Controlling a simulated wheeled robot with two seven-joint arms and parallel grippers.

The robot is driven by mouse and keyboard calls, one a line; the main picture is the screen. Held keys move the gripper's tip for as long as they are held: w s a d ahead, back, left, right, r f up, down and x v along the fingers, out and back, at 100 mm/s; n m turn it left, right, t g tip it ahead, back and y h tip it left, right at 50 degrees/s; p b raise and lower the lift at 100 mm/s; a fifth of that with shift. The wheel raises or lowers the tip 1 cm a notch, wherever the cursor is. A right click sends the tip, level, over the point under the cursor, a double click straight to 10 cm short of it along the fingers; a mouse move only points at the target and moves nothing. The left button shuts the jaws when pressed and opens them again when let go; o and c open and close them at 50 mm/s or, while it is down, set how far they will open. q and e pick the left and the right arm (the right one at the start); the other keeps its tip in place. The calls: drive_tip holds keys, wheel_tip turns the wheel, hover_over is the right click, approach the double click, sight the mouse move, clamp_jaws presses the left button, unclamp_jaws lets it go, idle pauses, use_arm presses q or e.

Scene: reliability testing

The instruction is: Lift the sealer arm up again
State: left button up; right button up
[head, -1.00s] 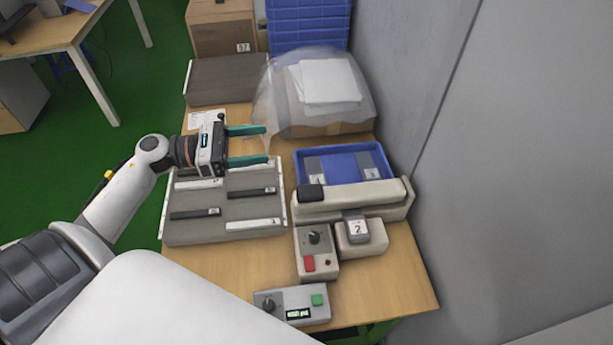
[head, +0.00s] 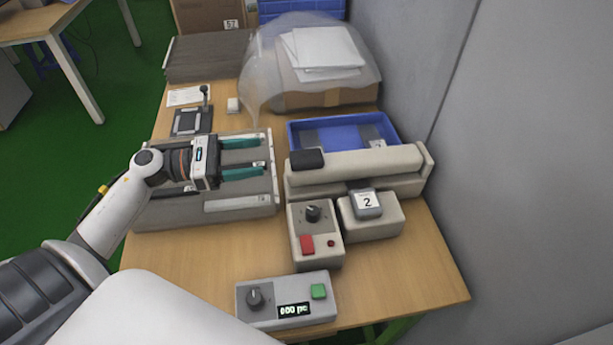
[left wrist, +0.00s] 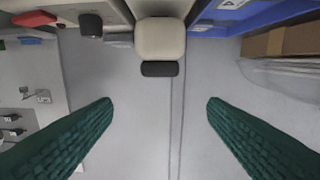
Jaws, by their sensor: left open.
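The sealer is a long beige device with its arm (head: 370,163) lying lowered along its base (head: 320,190). A black handle (head: 307,160) sits on the arm's left end. My left gripper (head: 258,156) has teal fingers, is open and empty, and points right towards the handle, a short way to its left. In the left wrist view the beige arm end (left wrist: 160,38) and its black handle (left wrist: 160,69) show ahead, centred between the spread fingertips (left wrist: 160,105) and apart from them. My right gripper is not in view.
A grey slotted tray (head: 150,217) lies under my left gripper. A blue bin (head: 300,133) is behind the sealer. Control boxes (head: 305,245) (head: 265,318) and a block marked 2 (head: 367,204) stand in front. A box with clear plastic (head: 330,95) is behind. A grey wall (head: 520,170) bounds the right.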

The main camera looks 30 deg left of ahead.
sight(307, 156)
use_arm(q)
drive_tip(key=p+x, duration=0.1)
drive_tip(key=x, duration=0.2)
drive_tip(key=f+p+x, duration=0.1)
drive_tip(key=x, duration=0.3)
drive_tip(key=p+x, duration=0.1)
drive_tip(key=x, duration=0.2)
drive_tip(key=shift+w+d+f, duration=0.2)
drive_tip(key=shift+f, duration=0.05)
drive_tip(key=shift+w+d+f, duration=0.15)
drive_tip(key=shift+w+d, duration=0.3)
drive_tip(key=shift+d, duration=0.15)
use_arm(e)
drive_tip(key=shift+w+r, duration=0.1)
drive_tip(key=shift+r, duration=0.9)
use_arm(q)
drive_tip(key=shift+c, duration=0.4)
